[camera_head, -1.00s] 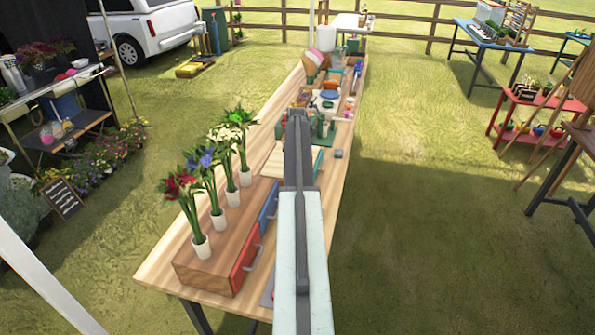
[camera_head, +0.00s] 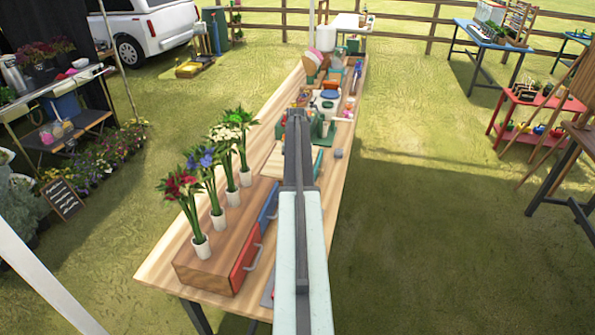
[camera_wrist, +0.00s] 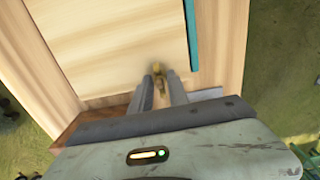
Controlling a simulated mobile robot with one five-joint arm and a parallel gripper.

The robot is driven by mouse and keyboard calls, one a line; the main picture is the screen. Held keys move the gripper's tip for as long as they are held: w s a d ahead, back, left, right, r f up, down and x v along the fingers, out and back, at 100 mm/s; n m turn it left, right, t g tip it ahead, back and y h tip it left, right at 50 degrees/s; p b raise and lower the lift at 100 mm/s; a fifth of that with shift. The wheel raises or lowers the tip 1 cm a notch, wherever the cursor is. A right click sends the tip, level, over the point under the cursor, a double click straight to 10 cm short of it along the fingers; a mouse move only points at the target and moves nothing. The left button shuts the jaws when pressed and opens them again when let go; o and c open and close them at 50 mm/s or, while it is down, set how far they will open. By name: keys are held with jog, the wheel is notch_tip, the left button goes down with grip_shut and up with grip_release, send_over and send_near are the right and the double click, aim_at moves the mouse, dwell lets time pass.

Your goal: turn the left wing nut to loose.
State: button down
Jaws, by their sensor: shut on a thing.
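A small brass wing nut (camera_wrist: 157,70) shows in the wrist view, at the near edge of a pale wooden board (camera_wrist: 110,45). My gripper (camera_wrist: 160,84) is shut on the wing nut, with one finger on each side of it. The fingers cover part of the nut, so its exact angle is hard to tell. Only this one wing nut is visible. In the head view my arm hides the gripper and the nut, and part of the pale board (camera_head: 272,160) shows to the left of the arm.
A teal strip (camera_wrist: 190,35) lies along the board's right side. In the head view a wooden drawer box (camera_head: 200,265) with red and blue fronts stands near left, with several flower vases (camera_head: 201,246) on it. Tools and containers (camera_head: 330,95) crowd the far table.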

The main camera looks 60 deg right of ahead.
jog(key=shift+w, duration=0.15)
jog(key=c, duration=1.3)
grip_release()
jog(key=shift+o, duration=0.2)
notch_tip(320, 180, up, 8)
jog(key=p, duration=0.8)
jog(key=shift+f, duration=0.1)
